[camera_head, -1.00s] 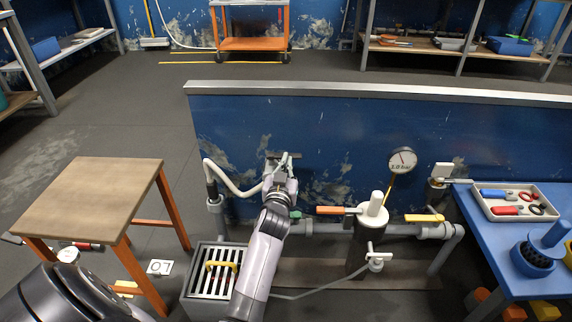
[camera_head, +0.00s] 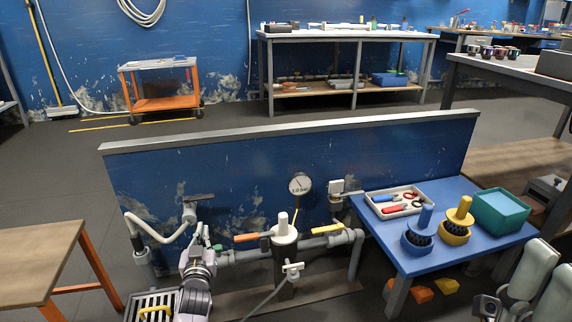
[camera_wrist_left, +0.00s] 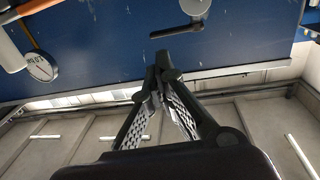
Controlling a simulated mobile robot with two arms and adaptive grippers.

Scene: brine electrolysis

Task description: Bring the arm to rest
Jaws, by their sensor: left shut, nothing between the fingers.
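My left arm (camera_head: 197,275) comes up from the bottom of the head view. Its gripper (camera_head: 208,242) is in front of the blue panel, below a black-handled valve (camera_head: 200,197). In the left wrist view the gripper's two dark fingers (camera_wrist_left: 166,72) meet at the tips, with nothing between them. The black handle (camera_wrist_left: 175,31) shows just beyond the tips, apart from them. Parts of my right arm (camera_head: 530,272) show at the bottom right of the head view. A grey part (camera_head: 487,307) there may be its gripper, but its jaws are not clear.
Pipes with an orange-handled valve (camera_head: 247,238) and a gauge (camera_head: 300,184) stand right of the left gripper. A blue table (camera_head: 440,262) holds a tray (camera_head: 398,210), brushes and a green box (camera_head: 500,210). A wooden table (camera_head: 35,262) and a slotted crate (camera_head: 150,300) are at the left.

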